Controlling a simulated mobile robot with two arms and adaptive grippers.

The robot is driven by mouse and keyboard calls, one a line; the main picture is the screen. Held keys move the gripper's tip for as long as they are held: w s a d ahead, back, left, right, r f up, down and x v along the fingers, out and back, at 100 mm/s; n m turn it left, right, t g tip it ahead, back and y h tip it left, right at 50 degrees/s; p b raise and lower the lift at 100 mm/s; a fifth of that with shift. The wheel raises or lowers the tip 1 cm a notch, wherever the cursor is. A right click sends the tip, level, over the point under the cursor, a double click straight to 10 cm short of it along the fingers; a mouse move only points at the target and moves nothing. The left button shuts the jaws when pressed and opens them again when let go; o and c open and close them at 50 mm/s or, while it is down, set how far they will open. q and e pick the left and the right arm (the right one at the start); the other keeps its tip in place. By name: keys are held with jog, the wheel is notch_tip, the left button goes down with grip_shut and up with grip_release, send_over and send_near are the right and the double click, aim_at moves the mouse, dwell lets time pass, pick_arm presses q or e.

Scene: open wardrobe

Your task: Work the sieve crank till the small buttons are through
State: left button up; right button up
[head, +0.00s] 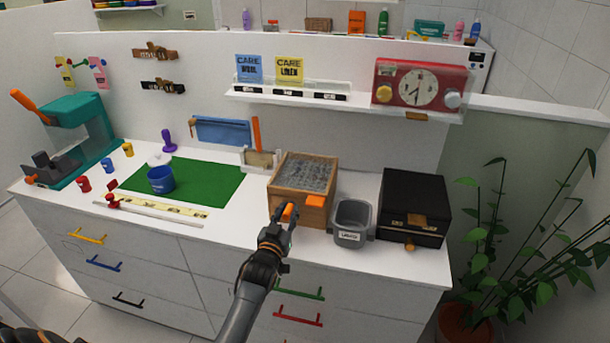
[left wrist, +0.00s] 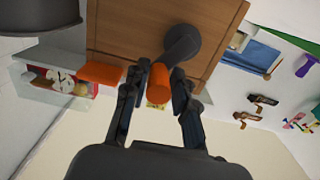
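The sieve is a wooden box (head: 302,172) with a grey, speckled top, standing on the white counter. Its front carries a dark crank (left wrist: 181,45) with an orange handle (left wrist: 158,84). An orange block (head: 315,201) sticks out of the same front, beside the handle; it also shows in the left wrist view (left wrist: 100,73). My left gripper (head: 282,213) is at the box's front, with its fingers closed on both sides of the orange handle. Single buttons cannot be made out in the grey top. My right gripper is not in view.
A grey labelled bin (head: 353,221) stands close to the right of the sieve, then a black box (head: 414,206). A blue cup (head: 161,180) stands on a green mat (head: 200,184) to the left. A shelf (head: 290,92) and red clock (head: 420,86) are above.

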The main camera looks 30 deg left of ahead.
pick_arm(q)
jog(key=shift+s+a, duration=0.2)
jog(key=shift+a, duration=0.6)
jog(key=shift+s+a, duration=0.2)
jog(key=shift+a, duration=0.65)
jog(key=shift+s+a, duration=0.2)
jog(key=shift+a, duration=0.6)
jog(key=shift+d, duration=0.15)
jog(key=shift+o, duration=0.3)
jog(key=shift+w+d+p, duration=0.2)
jog(key=shift+d+p, duration=0.15)
jog(key=shift+d, duration=0.65)
jog(key=shift+w+d, duration=0.2)
jog(key=shift+d, duration=0.75)
jog(key=shift+c, duration=0.3)
jog(key=shift+w+d, duration=0.25)
jog(key=shift+d, duration=0.25)
jog(key=shift+a, duration=0.1)
